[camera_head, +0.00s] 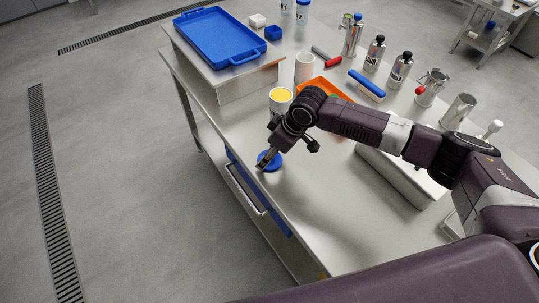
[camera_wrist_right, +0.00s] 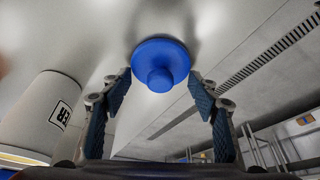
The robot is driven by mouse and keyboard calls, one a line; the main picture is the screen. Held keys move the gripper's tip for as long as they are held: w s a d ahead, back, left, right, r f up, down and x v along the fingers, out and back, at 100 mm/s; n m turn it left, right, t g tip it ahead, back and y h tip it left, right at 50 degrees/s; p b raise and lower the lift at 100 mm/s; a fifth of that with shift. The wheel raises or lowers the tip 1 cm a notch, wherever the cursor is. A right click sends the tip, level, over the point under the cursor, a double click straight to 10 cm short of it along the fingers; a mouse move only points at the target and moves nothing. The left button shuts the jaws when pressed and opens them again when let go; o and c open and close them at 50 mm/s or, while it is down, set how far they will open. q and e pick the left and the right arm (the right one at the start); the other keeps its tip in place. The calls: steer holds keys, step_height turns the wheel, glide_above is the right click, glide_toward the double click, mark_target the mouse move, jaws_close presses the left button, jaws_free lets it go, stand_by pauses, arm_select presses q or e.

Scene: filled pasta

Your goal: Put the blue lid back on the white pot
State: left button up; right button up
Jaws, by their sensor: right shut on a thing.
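The blue lid (camera_head: 272,163) is a round disc with a knob, at the near left edge of the steel table in the head view. In the right wrist view the lid (camera_wrist_right: 160,58) sits between the two fingers, knob towards the camera. My right gripper (camera_head: 264,162) is shut on the lid; I cannot tell whether the lid touches the table. The white pot (camera_head: 274,108) stands open and upright just behind the gripper, with yellow contents showing. In the wrist view the pot (camera_wrist_right: 40,118) is at the left, with part of a label. My left gripper is not in view.
A blue tray (camera_head: 248,57) lies on a raised steel shelf at the back left. A white cup (camera_head: 304,67), an orange tray (camera_head: 330,87), a blue-topped block (camera_head: 367,83) and several bottles stand behind the pot. The table's left edge is close to the lid.

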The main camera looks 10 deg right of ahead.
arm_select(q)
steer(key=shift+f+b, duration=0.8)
arm_select(e)
step_height(320, 180, up, 20)
steer(key=shift+f, duration=0.1)
steer(key=s+d+m+t+h, duration=0.1)
steer(key=s+d+m+h, duration=0.2)
steer(key=s+d+m, duration=0.4)
steer(key=shift+s+d+m+t, duration=0.3)
steer(key=shift+s+m, duration=1)
steer(key=shift+s, duration=1.15)
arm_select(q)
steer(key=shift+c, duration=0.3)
arm_select(e)
steer(key=shift+a, duration=0.1)
